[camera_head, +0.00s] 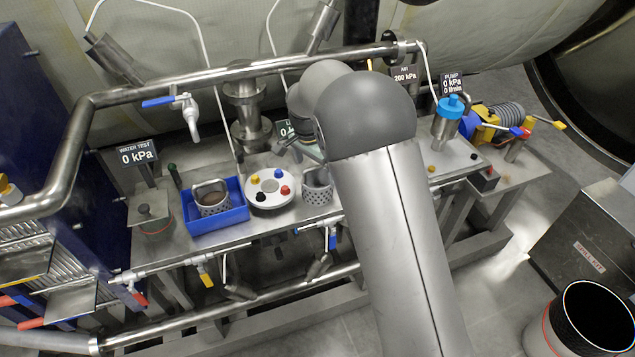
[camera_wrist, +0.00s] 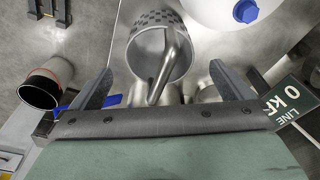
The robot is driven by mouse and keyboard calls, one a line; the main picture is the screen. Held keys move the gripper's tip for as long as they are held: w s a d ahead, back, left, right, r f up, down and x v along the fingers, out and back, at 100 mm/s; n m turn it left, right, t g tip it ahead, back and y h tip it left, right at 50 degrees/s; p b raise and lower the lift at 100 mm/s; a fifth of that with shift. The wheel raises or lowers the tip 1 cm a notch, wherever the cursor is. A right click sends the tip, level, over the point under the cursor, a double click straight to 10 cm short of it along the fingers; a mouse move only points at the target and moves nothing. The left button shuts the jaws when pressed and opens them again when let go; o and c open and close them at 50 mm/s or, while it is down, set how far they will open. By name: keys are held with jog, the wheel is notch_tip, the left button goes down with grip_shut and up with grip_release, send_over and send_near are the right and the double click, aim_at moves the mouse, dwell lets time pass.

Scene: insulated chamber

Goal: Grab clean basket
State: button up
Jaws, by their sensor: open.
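A perforated metal basket (camera_head: 318,188) with a hoop handle stands on the steel bench, right of the white round plate; its inside looks empty. It also shows in the wrist view (camera_wrist: 148,60), its handle running down between my fingers. My gripper (camera_wrist: 160,74) is open, one finger on each side of the handle, and holds nothing. I cannot tell its exact height above the basket. In the head view my arm hides part of the gripper. A second perforated basket (camera_head: 212,206) with brownish contents sits in a blue tray (camera_head: 228,222) further left.
The white plate (camera_head: 262,199) with coloured knobs lies close left of the nearer basket. A steel pipe rail (camera_head: 240,73) crosses above the bench. A LINE gauge sign (camera_wrist: 285,103) stands close to my right finger. A blue-capped cylinder (camera_head: 446,125) stands at the bench's right.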

aim_at(317, 178)
jog(key=shift+w+d+f+p, duration=0.15)
jog(key=shift+f+p, duration=0.2)
jog(key=shift+f, duration=1)
jog(key=shift+w+d+f+p, duration=0.15)
jog(key=shift+f+p, duration=0.15)
jog(key=shift+f, duration=1.05)
jog(key=c, duration=1.1)
